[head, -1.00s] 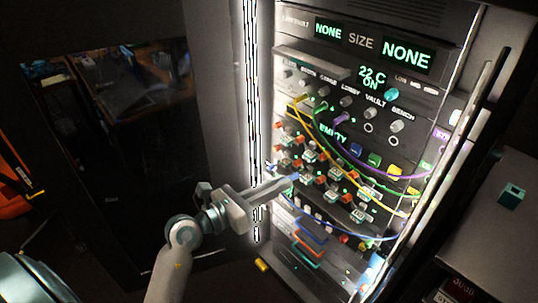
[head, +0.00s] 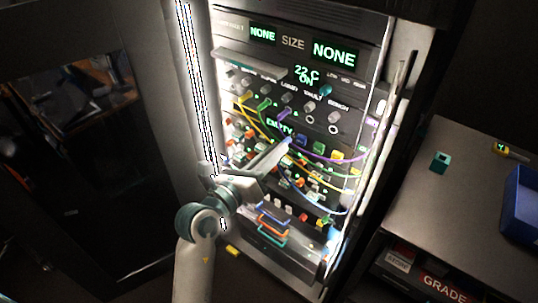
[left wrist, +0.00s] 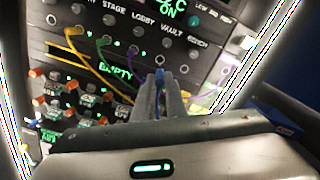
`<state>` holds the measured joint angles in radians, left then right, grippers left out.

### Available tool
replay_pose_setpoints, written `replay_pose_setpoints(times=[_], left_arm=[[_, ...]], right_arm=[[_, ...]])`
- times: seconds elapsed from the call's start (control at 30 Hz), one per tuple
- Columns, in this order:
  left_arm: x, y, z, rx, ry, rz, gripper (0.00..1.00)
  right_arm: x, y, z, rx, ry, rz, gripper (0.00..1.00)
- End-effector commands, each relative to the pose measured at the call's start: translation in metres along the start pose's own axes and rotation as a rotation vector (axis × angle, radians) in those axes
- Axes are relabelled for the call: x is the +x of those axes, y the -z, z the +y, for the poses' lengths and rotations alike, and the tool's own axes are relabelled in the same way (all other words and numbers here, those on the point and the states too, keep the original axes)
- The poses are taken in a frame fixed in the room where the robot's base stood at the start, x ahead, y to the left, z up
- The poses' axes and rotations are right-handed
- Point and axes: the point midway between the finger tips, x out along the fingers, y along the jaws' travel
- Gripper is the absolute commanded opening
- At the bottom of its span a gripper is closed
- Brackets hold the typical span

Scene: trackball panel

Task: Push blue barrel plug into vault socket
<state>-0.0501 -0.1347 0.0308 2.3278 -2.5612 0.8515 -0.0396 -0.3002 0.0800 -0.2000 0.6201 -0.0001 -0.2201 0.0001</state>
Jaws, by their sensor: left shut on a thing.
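My left gripper (head: 284,146) is shut on the blue barrel plug. The plug (left wrist: 159,74) shows as a small blue tip between the fingertips in the left wrist view; most of its body is hidden by the fingers. The vault socket (left wrist: 160,59) is a pale ring below the VAULT knob, and it looks empty. In the left wrist view the plug tip appears just below this ring; I cannot tell how far it is from the panel. The vault socket also shows in the head view (head: 309,119), above and right of my fingertips. My right gripper is not in view.
Yellow, green and purple cables (head: 325,157) hang from sockets left of the vault socket. A bench socket ring (head: 333,129) is beside it on the right. Colored plugs and switches crowd the lower panel. A grey side table (head: 450,200) holds a teal block (head: 440,161).

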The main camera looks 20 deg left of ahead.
Motion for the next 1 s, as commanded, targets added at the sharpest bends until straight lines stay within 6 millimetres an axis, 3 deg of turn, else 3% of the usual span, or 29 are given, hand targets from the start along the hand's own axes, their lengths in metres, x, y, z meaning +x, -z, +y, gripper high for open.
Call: replay_pose_setpoints(times=[0.47, 1.0], left_arm=[[0.005, 0.001, 0.001, 0.001, 0.001, 0.0, 0.0], [0.043, 0.001, 0.001, 0.0, 0.002, 0.0, 0.0]], right_arm=[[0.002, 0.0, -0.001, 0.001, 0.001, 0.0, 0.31], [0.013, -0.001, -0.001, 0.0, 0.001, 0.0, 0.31]])
